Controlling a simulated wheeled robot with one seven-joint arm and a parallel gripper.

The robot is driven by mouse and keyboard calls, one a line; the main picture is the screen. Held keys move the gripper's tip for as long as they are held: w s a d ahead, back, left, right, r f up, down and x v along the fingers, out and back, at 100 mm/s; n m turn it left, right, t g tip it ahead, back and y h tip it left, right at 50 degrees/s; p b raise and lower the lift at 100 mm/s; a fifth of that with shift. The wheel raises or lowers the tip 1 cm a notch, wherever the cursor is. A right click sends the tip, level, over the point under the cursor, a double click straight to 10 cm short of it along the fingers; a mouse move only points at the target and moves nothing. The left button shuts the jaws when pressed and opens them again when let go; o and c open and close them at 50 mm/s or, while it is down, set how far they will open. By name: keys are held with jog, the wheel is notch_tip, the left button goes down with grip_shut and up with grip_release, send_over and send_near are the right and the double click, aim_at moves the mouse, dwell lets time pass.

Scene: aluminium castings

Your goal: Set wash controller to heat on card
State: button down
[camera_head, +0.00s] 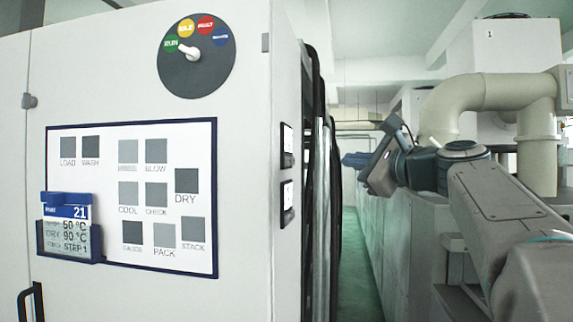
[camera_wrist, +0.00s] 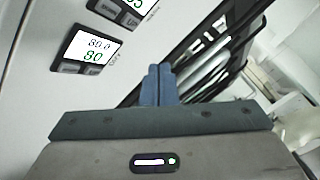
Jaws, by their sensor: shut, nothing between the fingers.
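A card (camera_head: 68,212) stands in a blue holder (camera_head: 66,243) on the white cabinet front. It shows 21, a first line that looks like 50 °C, a line of 90 °C and STEP 1. Two small controllers, an upper one (camera_head: 287,145) and a lower one (camera_head: 287,204), sit on the cabinet's side face. In the wrist view one controller (camera_wrist: 88,50) reads about 80.0 over a green 90; another (camera_wrist: 124,10) is cut off, a green 5 showing.
A status dial (camera_head: 197,75) on the cabinet front has its white pointer toward RUN. A process chart (camera_head: 133,195) hangs below it. Dark frames (camera_head: 322,160) line the cabinet's side. A narrow green aisle (camera_head: 357,265) runs past it; machines with thick beige pipes (camera_head: 480,95) stand right.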

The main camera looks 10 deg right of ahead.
aim_at(291, 160)
jog(key=w+a, duration=0.2)
jog(key=a, duration=0.6)
jog(key=shift+w+a+p, duration=0.25)
jog(key=shift+w+p, duration=0.1)
jog(key=shift+p, duration=0.1)
jog(key=shift+a, duration=0.1)
dwell(1.9)
jog(key=shift+w+a, duration=0.15)
jog(key=shift+a, duration=0.15)
jog(key=shift+w+a, duration=0.1)
jog(key=shift+a, duration=0.25)
dwell(0.6)
jog(key=shift+d+f, duration=0.1)
dwell(0.3)
jog(key=shift+s+d, duration=0.25)
jog(key=shift+d, duration=0.35)
